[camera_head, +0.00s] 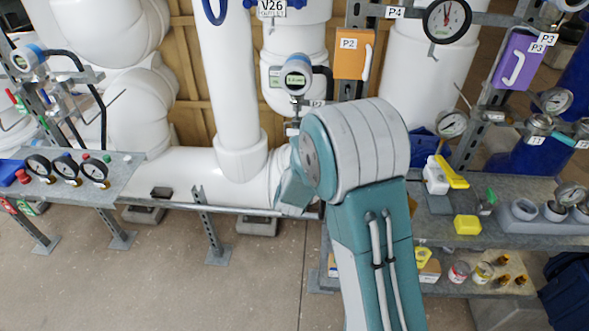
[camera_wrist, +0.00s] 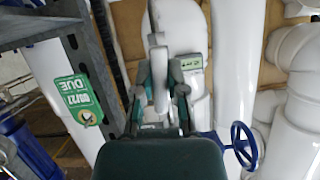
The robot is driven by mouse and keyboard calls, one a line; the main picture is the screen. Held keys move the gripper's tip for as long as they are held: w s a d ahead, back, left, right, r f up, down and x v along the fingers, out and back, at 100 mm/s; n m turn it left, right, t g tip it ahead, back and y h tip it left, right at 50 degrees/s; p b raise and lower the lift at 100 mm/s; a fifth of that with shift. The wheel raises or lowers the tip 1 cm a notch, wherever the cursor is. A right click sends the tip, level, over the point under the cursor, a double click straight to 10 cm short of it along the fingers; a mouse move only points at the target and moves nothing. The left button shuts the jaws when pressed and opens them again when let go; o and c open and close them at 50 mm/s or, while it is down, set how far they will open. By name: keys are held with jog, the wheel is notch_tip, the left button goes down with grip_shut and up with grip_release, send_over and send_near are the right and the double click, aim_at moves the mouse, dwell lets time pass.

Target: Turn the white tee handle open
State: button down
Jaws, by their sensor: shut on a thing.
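In the wrist view, my gripper (camera_wrist: 159,70) has one finger on each side of a pale upright piece, which appears to be the white tee handle (camera_wrist: 160,90). The fingers are shut on it. Its lower part is hidden behind my dark gripper body, so I cannot tell its full shape or how far it is turned. In the head view, my large grey and teal arm joint covers my gripper and whatever it holds.
The wrist view shows a green tag (camera_wrist: 76,92) on the left and a blue handwheel (camera_wrist: 240,145) at lower right. In the head view, an orange P2 box (camera_head: 350,58), a round gauge (camera_head: 447,18) and a cluttered grey bench (camera_head: 450,232) surround my arm.

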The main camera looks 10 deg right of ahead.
jog(key=shift+s+a+f+n+h, duration=0.1)
jog(key=shift+f+n+h, duration=0.2)
jog(key=shift+n, duration=0.2)
dwell(0.3)
jog(key=c, duration=0.7)
grip_release()
jog(key=shift+r, duration=0.15)
jog(key=shift+r, duration=0.15)
jog(key=v, duration=1.1)
jog(key=shift+s+a+r, duration=0.2)
jog(key=shift+s+a, duration=0.05)
jog(key=shift+a, duration=0.05)
